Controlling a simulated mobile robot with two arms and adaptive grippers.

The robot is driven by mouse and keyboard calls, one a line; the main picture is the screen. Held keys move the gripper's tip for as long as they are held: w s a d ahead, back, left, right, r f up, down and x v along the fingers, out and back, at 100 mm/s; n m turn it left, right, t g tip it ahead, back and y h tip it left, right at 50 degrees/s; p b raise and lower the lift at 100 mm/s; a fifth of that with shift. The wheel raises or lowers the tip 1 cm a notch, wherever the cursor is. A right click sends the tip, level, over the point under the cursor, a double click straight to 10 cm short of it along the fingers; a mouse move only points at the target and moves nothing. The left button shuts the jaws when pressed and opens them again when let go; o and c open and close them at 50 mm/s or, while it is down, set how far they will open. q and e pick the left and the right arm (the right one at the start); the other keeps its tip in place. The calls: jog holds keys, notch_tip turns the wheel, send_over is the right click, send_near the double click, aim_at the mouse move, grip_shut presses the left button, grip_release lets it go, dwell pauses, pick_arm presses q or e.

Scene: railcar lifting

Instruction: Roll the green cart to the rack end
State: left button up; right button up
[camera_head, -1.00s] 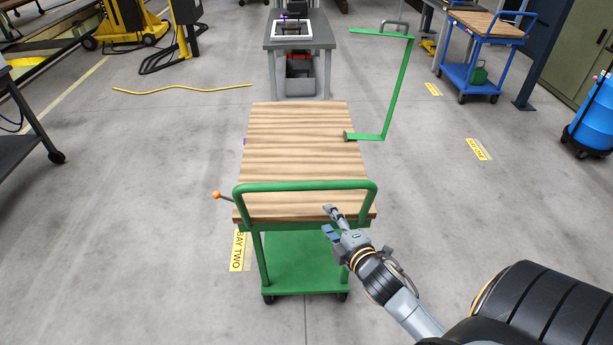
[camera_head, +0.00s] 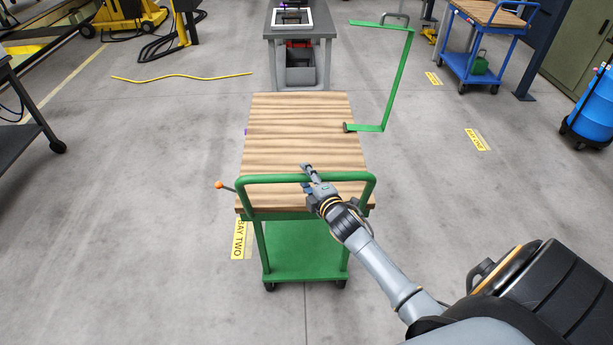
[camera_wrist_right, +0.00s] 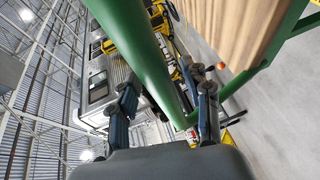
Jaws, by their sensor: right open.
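The green cart (camera_head: 305,262) stands in the middle of the head view, with a wooden top (camera_head: 305,135) and a green push handle (camera_head: 270,179) on its near side. My right gripper (camera_head: 307,178) is at the handle bar, right of its middle, with its fingers open. In the right wrist view the green bar (camera_wrist_right: 150,55) passes between the two open fingers of the gripper (camera_wrist_right: 165,105); whether they touch it I cannot tell. A lever with an orange knob (camera_head: 219,185) sticks out at the cart's left. My left gripper is not in view.
A grey workbench (camera_head: 300,45) stands just beyond the cart. A blue cart (camera_head: 480,65) and a blue barrel (camera_head: 595,110) are at the right. A yellow cable (camera_head: 180,77) lies on the floor at the left.

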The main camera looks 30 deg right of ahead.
jog(key=shift+w, duration=0.25)
grip_shut()
jog(key=shift+d, duration=0.1)
